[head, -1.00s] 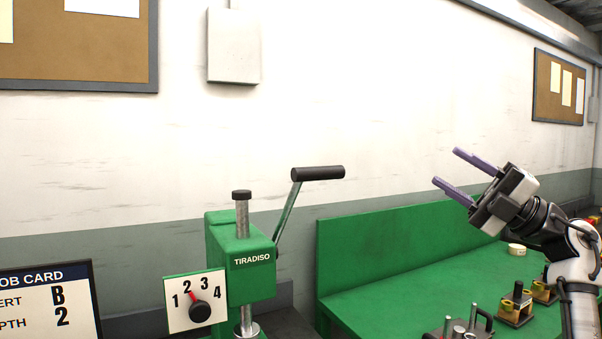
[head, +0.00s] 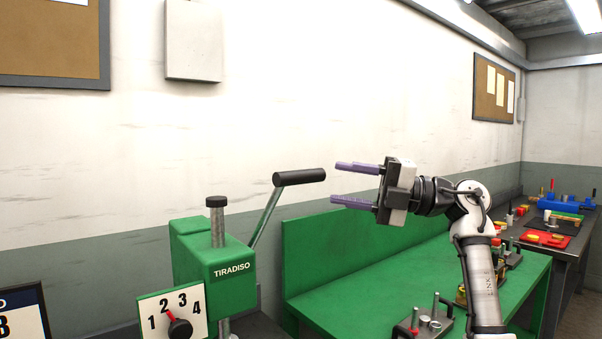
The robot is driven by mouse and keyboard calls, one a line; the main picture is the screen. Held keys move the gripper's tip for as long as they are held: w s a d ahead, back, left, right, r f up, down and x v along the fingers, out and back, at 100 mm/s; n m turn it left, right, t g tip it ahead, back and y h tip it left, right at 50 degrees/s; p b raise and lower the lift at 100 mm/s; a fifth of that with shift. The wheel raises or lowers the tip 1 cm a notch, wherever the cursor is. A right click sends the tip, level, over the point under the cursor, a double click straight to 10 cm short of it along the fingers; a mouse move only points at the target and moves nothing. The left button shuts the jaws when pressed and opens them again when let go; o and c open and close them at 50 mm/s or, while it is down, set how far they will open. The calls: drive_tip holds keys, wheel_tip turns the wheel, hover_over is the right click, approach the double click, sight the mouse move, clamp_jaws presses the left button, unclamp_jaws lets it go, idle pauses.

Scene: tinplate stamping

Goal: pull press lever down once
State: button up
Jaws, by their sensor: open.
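The press (head: 214,262) is a green body marked TIRADISO at the lower left of the head view. Its lever (head: 265,216) is a steel rod rising up and right from the press, with a black cylindrical handle (head: 300,177) at the top. The lever stands raised. My gripper (head: 344,184) is open and empty, its two purple fingers pointing left. The fingertips are just right of the handle in the picture, one above and one below its height. A gap shows between them and the handle; the depth between them is hard to tell.
A dial (head: 180,328) numbered 1 to 4 is on the press front, its red mark near 2. A green bench (head: 350,297) with a raised back lies below my arm, holding metal tooling (head: 424,320). A dark table (head: 562,242) with coloured parts stands far right.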

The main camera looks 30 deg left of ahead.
sight(312, 178)
drive_tip(key=p+x, duration=0.1)
drive_tip(key=x, duration=0.7)
drive_tip(key=shift+s+a+p, duration=0.15)
drive_tip(key=shift+a+p, duration=0.05)
drive_tip(key=shift+p, duration=0.2)
clamp_jaws()
